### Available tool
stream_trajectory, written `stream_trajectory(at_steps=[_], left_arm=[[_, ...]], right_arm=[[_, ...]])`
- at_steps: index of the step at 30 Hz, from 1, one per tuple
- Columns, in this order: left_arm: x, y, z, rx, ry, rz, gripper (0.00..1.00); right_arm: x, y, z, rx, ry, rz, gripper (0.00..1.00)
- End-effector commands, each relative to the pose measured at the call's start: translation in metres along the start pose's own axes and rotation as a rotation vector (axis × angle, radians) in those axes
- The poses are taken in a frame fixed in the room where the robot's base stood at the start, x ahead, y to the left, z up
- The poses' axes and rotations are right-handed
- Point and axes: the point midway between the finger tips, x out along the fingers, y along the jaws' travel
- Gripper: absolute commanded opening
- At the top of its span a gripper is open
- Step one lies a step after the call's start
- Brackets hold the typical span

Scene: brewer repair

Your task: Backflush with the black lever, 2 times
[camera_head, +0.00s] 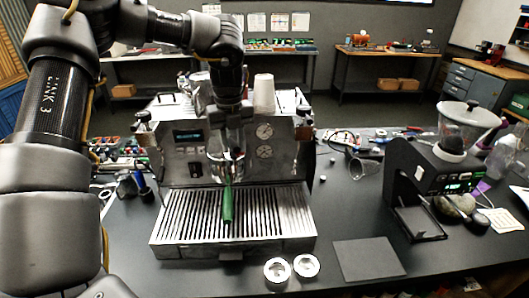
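The silver brewer (290,165) stands on the dark table, with a slatted drip tray (275,215) at its front. A portafilter with a green handle (228,206) sits at the brewer's middle, its handle pointing toward me over the tray. My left arm reaches over the brewer from the left. My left gripper (229,145) points down in front of the brewer's face, just above the portafilter. Its fingers are small and dark against the metal, so I cannot tell whether they are open or shut. I cannot make out the black lever; the gripper may cover it. My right gripper is not in view.
Two small silver round pieces (277,270) lie in front of the tray, beside a flat dark mat (368,259). A black grinder (432,180) stands at the right. White cups (264,95) are stacked on the brewer. Tools lie at the left and behind.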

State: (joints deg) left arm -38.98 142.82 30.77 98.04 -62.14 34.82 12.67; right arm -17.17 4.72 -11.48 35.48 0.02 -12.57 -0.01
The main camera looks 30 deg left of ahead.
Motion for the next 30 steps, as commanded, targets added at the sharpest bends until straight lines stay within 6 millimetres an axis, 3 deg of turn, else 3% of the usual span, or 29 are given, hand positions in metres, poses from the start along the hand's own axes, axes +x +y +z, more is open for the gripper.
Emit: stream_trajectory(at_steps=[30], left_arm=[[0.000,0.032,0.006,0.412,0.000,0.000,0.27]], right_arm=[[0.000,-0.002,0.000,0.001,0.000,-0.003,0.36]])
